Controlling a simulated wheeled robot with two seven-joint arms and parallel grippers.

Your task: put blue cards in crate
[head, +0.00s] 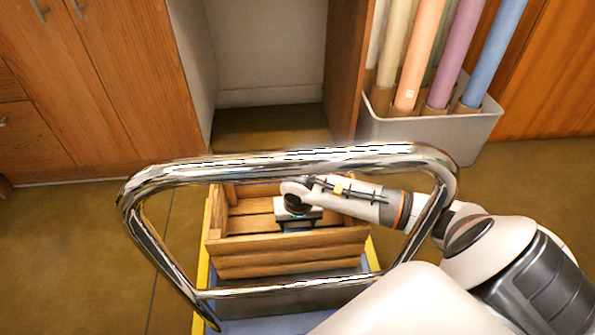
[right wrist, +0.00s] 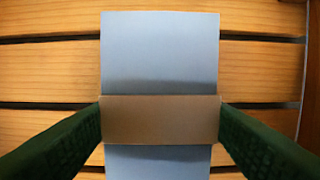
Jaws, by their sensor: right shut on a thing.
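The wooden crate (head: 290,261) with slatted sides stands low in the middle of the head view. My right gripper (head: 298,222) points down inside the crate's opening. In the right wrist view, its two dark green fingers (right wrist: 160,118) are shut on the sides of the blue cards (right wrist: 160,50), a grey-blue stack with a brown band around it. The crate's slatted floor shows beneath the stack; I cannot tell whether the stack touches it. In the head view the stack is mostly hidden by the gripper. My left gripper is not in view.
A chrome handle (head: 290,163) arches around the crate, with my right arm reaching through it. The crate sits on a cart with yellow edges (head: 201,270). Behind are a grey bin (head: 425,135) of coloured rolls and wooden cabinets (head: 110,80). Floor is clear at left.

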